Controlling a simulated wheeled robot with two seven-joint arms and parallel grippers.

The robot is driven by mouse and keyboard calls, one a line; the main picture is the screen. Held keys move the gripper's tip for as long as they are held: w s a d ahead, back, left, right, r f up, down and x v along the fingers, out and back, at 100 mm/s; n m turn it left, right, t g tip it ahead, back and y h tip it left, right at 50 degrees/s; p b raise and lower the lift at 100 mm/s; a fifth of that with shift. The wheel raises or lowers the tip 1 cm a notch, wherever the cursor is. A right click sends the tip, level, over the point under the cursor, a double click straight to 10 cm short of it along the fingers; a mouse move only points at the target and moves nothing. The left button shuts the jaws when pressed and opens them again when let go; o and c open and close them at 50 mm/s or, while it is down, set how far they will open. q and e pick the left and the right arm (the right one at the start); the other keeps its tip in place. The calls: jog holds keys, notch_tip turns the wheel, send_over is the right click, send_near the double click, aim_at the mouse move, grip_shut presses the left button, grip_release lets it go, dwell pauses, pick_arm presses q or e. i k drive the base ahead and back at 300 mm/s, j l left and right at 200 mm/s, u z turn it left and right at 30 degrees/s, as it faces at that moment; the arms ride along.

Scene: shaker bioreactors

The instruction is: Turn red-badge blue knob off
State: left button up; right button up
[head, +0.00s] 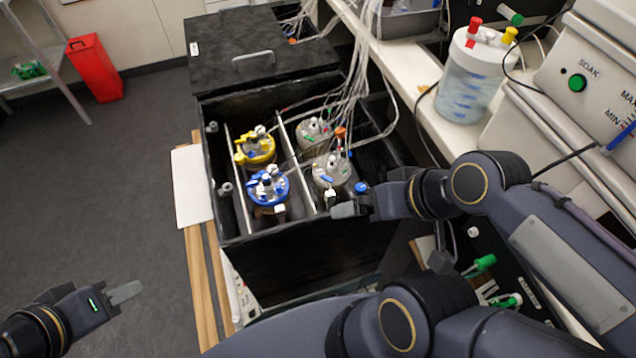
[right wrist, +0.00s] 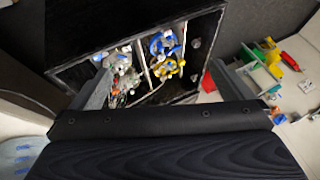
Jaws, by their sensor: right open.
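The black shaker box stands open in the head view and holds several vessels. One has a blue lid (head: 268,187), one a yellow lid (head: 255,148), and two have grey lids (head: 331,170) with small blue, red and green fittings. A small blue knob (head: 361,187) shows just above my right gripper (head: 346,210), at the box's right front side. I cannot make out a red badge beside any blue knob.
The box's black lid (head: 262,55) is at the back, with tubes running right. A white bench (head: 425,75) with a clear canister (head: 468,85) and a control panel (head: 590,90) stands at right. A red bin (head: 94,68) is at far left.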

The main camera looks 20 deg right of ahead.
aim_at(360, 188)
jog(key=k, duration=0.5)
jog(key=k+z, duration=0.15)
jog(key=z, duration=1.6)
jog(key=k+j, duration=0.1)
jog(key=j, duration=0.3)
jog(key=j+z, duration=0.1)
jog(key=j, duration=0.3)
jog(key=k+j, duration=0.15)
jog(key=j, duration=0.25)
jog(key=k+j+z, duration=0.1)
jog(key=j, duration=0.3)
jog(key=k+j, duration=0.1)
jog(key=j, duration=0.3)
jog(key=k+j+z, duration=0.1)
jog(key=j, duration=0.3)
jog(key=k+j, duration=0.1)
jog(key=j, duration=0.25)
jog(key=k+j+u, duration=0.15)
jog(key=k, duration=0.55)
jog(key=i+l+u, duration=0.1)
jog(key=u, duration=0.35)
jog(key=l+u, duration=0.1)
jog(key=u, duration=0.35)
jog(key=l+u, duration=0.2)
jog(key=u, duration=0.25)
jog(key=l+u, duration=0.15)
jog(key=u, duration=0.3)
jog(key=l, duration=1.7)
jog(key=k+l, duration=0.1)
jog(key=l, duration=1.6)
